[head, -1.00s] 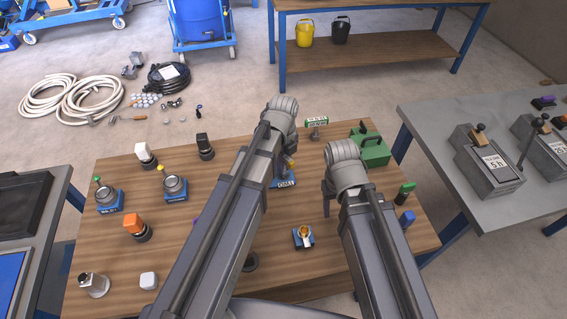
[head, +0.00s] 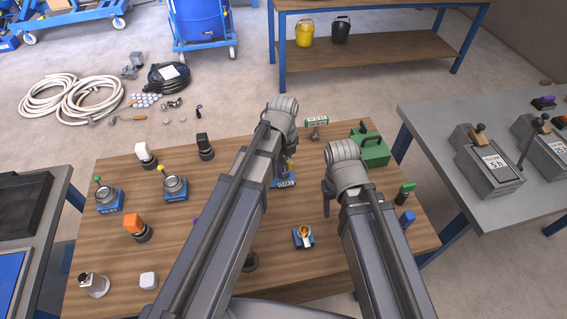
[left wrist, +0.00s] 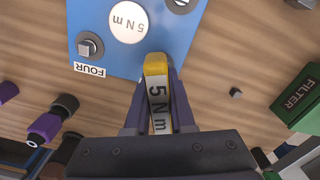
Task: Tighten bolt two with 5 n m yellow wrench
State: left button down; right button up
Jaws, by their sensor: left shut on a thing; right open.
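My left gripper (left wrist: 158,110) is shut on the yellow 5 N m wrench (left wrist: 158,72), whose label shows between the fingers. The wrench's yellow end lies over the edge of a blue block (left wrist: 115,62) with a round "5 N m" mark. A square-headed bolt (left wrist: 88,45) sits beside the "FOUR" label on it. Another bolt (left wrist: 182,3) is cut off at the top edge. In the head view the blue block (head: 284,182) shows a "TWO" label, mostly hidden behind my left gripper (head: 289,165). My right gripper (head: 327,197) is open over the table's right part.
Several coloured-top tools and blue-based devices stand on the wooden table (head: 185,255). A green FILTER box (head: 374,150) stands at the back right, and a small blue-based piece (head: 303,237) near the front. A grey table (head: 465,185) is to the right.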

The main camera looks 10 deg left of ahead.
pick_arm(q)
jog(key=m, duration=0.4)
jog(key=c, duration=0.7)
grip_release()
notch_tip(320, 180, up, 5)
jog(key=p, duration=0.4)
jog(key=shift+f+p, duration=0.2)
jog(key=shift+p, duration=0.1)
pick_arm(e)
notch_tip(320, 180, up, 4)
jog(key=shift+r, duration=0.25)
pick_arm(q)
jog(key=shift+f, duration=0.1)
